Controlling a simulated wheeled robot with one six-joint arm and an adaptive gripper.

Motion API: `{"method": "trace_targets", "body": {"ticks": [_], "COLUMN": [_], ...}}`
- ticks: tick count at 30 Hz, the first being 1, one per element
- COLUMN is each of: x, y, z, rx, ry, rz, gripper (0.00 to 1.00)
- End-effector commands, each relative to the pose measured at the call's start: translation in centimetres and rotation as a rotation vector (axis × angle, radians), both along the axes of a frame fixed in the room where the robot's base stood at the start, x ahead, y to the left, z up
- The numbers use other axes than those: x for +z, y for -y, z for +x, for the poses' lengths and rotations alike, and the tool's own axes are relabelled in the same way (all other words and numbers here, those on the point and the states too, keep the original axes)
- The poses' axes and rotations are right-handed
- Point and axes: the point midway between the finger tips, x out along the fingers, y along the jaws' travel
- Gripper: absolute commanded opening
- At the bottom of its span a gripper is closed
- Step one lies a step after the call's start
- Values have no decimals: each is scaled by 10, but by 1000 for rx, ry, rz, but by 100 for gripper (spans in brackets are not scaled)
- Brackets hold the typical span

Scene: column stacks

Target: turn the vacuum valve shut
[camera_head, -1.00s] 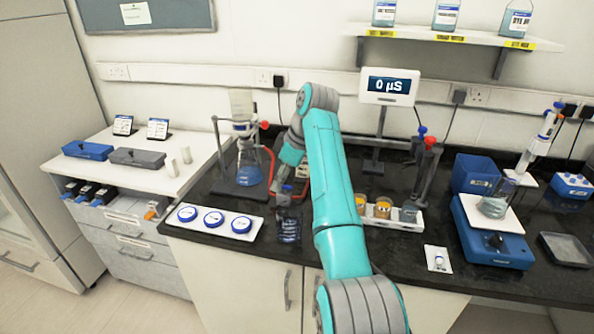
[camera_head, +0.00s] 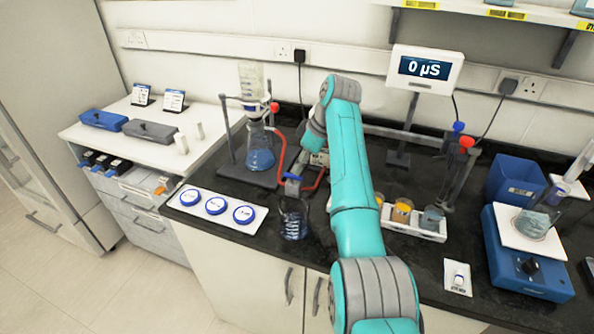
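A conical flask with blue liquid (camera_head: 260,155) stands on a dark base, clamped to a stand. Red tubing (camera_head: 281,150) runs from it to the right, toward my arm. A small pale fitting (camera_head: 319,158) shows partly behind my wrist where the tubing leads; it may be the vacuum valve, but its handle cannot be made out. My gripper (camera_head: 292,192) points down, right of the flask and in front of that fitting. Its fingers are small and dark against the counter, so their opening cannot be told. A glass beaker (camera_head: 293,224) stands just below it.
A white tray with several blue-rimmed discs (camera_head: 254,216) lies left of the beaker. A rack of small jars (camera_head: 415,232) stands right of my arm, before a clamp stand. A meter (camera_head: 425,68) reads 0 µS. A blue stirrer (camera_head: 529,265) is at the right.

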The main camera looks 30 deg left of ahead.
Motion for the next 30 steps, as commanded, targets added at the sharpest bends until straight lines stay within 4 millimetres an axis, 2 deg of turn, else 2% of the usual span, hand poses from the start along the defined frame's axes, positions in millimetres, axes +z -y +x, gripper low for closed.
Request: {"method": "trace_targets", "body": {"ticks": [3, 7, 19, 20, 24, 30], "x": [-17, -29, -36, -36, -36, -35], "y": [-6, -11, -14, -14, -14, -14], "z": [-2, -3, -3, -3, -3, -3], "rx": [0, -1, -1, -1, -1, -1], "ry": [-3, -3, 0, 0, 0, 1], "rz": [-2, -1, 0, 0, 0, 0], "gripper": [38, 38, 38, 35, 0, 0]}}
